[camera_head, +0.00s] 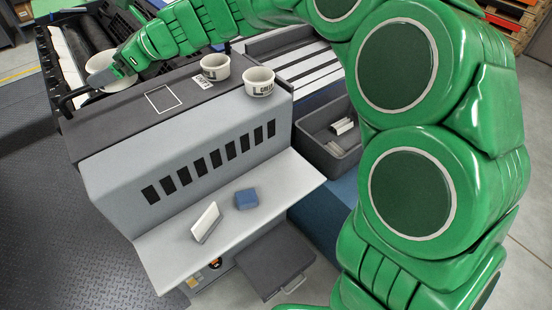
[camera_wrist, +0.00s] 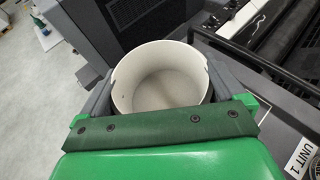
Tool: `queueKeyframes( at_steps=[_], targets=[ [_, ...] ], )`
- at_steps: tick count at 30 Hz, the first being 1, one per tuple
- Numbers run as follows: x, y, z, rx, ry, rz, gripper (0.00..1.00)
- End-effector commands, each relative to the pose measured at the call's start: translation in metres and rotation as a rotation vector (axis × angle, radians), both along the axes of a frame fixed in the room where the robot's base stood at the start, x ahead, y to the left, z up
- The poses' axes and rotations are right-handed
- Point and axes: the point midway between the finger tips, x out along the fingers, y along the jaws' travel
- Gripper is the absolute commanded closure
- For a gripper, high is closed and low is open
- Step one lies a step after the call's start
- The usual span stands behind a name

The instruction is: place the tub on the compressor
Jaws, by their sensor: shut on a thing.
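A white round tub (camera_head: 100,64) is held by my gripper (camera_head: 115,68) at the far left end of the grey machine, by the dark open press section. In the wrist view the tub (camera_wrist: 160,92) sits upright between the grey fingers of my gripper (camera_wrist: 158,85), and its inside looks empty. My gripper is shut on its sides. No part is labelled as the compressor in these views, so I cannot tell which one it is. The tub's underside and what is below it are hidden.
Two lettered white tubs (camera_head: 215,67) (camera_head: 259,81) stand on the right of the machine's dark top (camera_head: 130,116). A bare white outlined square (camera_head: 163,98) lies left of them. A blue block (camera_head: 246,199) and a white-faced block (camera_head: 205,222) lie on the lower shelf (camera_head: 160,255).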

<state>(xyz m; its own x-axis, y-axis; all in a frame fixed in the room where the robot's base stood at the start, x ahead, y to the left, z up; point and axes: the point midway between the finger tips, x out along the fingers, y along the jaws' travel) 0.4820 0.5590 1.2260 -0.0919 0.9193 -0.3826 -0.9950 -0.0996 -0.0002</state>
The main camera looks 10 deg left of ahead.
Motion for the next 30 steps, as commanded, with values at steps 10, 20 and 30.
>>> queueKeyframes(
  at_steps=[10,20,30],
  targets=[
    [0.077,-0.082,0.001,0.001,-0.001,-0.159,0.48],
    [0.135,-0.166,0.0,0.0,0.002,-0.305,0.48],
    [0.18,-0.26,0.0,0.0,0.002,-0.457,0.48]
  ],
)
